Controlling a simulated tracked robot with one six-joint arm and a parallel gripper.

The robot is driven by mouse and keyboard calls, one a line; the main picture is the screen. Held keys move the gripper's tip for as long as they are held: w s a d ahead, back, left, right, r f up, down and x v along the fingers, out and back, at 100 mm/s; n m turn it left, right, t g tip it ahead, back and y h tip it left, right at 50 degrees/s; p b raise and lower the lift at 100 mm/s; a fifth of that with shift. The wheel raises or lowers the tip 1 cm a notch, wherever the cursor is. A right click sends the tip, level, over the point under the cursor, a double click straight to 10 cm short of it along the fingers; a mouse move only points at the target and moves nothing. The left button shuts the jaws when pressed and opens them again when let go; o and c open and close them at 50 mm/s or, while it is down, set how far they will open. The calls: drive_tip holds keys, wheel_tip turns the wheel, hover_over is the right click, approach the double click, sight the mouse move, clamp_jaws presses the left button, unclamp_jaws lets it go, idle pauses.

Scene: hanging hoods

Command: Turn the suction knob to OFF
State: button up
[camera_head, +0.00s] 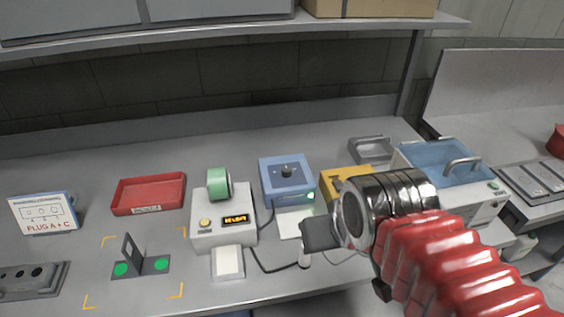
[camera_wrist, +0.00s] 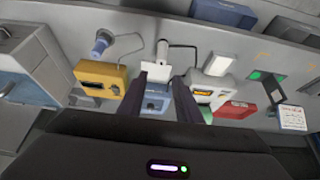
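A blue box (camera_head: 288,180) stands on the bench, with a black round knob (camera_head: 287,172) on its top and a lit green light at its front right corner. The knob's markings are too small to read. My gripper (camera_head: 312,240) is in front of the box and apart from it, at the right of the bench's middle. In the wrist view the blue box (camera_wrist: 157,104) shows between the two dark fingers of my gripper (camera_wrist: 168,82), which stand apart with nothing held. The knob cannot be made out clearly there.
A white device with a green roll (camera_head: 218,183) stands left of the box. A yellow box (camera_head: 345,183) stands close on its right, partly behind my arm. A red tray (camera_head: 148,193) is further left.

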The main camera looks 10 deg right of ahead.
drive_tip(key=shift+o, duration=0.2)
drive_tip(key=shift+o, duration=1.4)
drive_tip(key=shift+w+r, duration=0.2)
drive_tip(key=shift+r, duration=0.05)
drive_tip(key=w+r+m+g, duration=0.1)
drive_tip(key=w+r+m, duration=0.25)
drive_tip(key=w, duration=0.45)
drive_tip(key=w+r+m+g, duration=0.2)
drive_tip(key=w+r, duration=0.2)
drive_tip(key=w, duration=0.5)
drive_tip(key=w+f+m+g, duration=0.1)
drive_tip(key=w+f+m, duration=0.2)
drive_tip(key=w, duration=0.6)
drive_tip(key=w+f+m+g, duration=0.2)
drive_tip(key=w+f+m, duration=0.1)
drive_tip(key=w, duration=0.7)
drive_tip(key=shift+f, duration=0.15)
